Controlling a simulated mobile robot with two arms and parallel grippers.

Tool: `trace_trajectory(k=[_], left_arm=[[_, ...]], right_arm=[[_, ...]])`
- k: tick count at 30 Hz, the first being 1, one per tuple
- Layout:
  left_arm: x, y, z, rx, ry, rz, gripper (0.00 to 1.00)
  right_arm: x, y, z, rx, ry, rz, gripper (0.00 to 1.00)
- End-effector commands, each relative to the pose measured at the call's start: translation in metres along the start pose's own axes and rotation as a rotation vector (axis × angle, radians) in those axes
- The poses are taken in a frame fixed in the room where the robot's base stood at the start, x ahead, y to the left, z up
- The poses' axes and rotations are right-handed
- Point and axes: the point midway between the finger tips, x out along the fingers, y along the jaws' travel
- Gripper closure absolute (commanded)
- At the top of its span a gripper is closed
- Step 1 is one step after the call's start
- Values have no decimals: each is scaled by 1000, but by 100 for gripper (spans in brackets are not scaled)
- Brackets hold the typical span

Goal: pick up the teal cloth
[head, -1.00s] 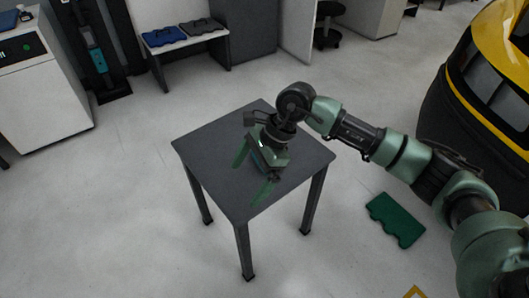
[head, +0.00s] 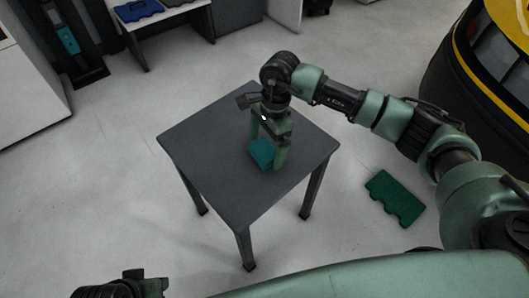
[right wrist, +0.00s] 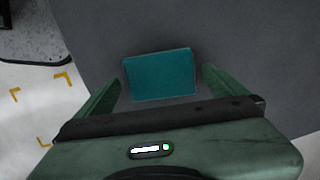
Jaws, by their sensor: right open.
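The teal cloth (head: 261,155) is a small folded rectangle lying on the dark grey table (head: 205,165). My right gripper (head: 267,147) points down over it, open, with one finger on each side. In the right wrist view the cloth (right wrist: 158,76) lies between the two green fingers (right wrist: 162,80), with a gap on both sides. Part of the cloth is hidden by the gripper in the head view. A dark and green part of my left arm shows at the bottom left edge of the head view; its jaws cannot be made out.
The rest of the tabletop is bare. A dark green flat piece (head: 395,198) lies on the floor right of the table. A bench (head: 172,20) with a blue folded item (head: 138,10) stands behind. A yellow and black machine (head: 480,70) stands at the right.

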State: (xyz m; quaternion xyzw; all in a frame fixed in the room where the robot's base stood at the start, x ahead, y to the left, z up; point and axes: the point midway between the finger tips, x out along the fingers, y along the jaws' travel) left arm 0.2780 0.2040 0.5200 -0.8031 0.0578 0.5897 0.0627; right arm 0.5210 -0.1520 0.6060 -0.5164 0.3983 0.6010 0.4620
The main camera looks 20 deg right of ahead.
Motion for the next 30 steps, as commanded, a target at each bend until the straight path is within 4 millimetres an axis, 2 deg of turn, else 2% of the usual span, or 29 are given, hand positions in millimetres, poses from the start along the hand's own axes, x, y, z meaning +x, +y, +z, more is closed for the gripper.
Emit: trace_trajectory(k=[3,10,11,16,17,25,30], left_arm=[[-5,0,0,0,1,-1,59],[-6,0,0,0,2,-1,59],[-6,0,0,0,2,-1,59],[-6,0,0,-1,2,-1,59],[-6,0,0,-1,2,-1,59],[-6,0,0,-1,1,-1,59],[-5,0,0,-1,2,-1,59]], right_arm=[[10,0,0,0,0,0,0],[10,0,0,-1,0,0,0],[10,0,0,0,0,0,6],[10,0,0,0,0,0,53],[10,0,0,0,0,0,58],[9,0,0,0,0,-1,58],[-3,-1,2,0,0,-4,58]])
